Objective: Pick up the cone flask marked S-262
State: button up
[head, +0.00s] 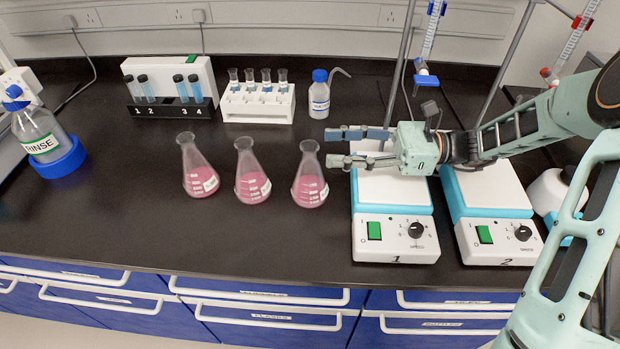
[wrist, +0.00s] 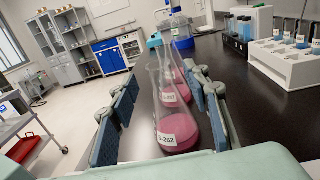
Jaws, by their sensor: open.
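The cone flask marked S-262 (wrist: 178,138) is the nearest flask in the wrist view. It is clear glass with pink liquid and a white label, and it appears between my fingers. In the head view it is the rightmost of three flasks (head: 310,188), upright on the dark bench. My gripper (head: 328,148) is open and level, with its fingertips pointing left, just right of this flask's neck. In the wrist view its two blue-padded fingers (wrist: 163,95) lie either side of the flask with gaps. No contact shows.
Two similar pink flasks (head: 252,184) (head: 200,180) stand in line to the left. Behind are a white tube rack (head: 258,112), a blue-capped bottle (head: 319,98) and a numbered tube stand (head: 172,112). Stirrer plate 1 (head: 395,238) lies below my gripper. The front left bench is clear.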

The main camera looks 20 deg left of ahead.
aim_at(310, 147)
jog(key=x, duration=0.6)
jog(key=shift+s+r, duration=0.1)
jog(key=shift+s, duration=0.05)
jog(key=shift+d, duration=0.1)
jog(key=shift+c, duration=0.3)
grip_shut()
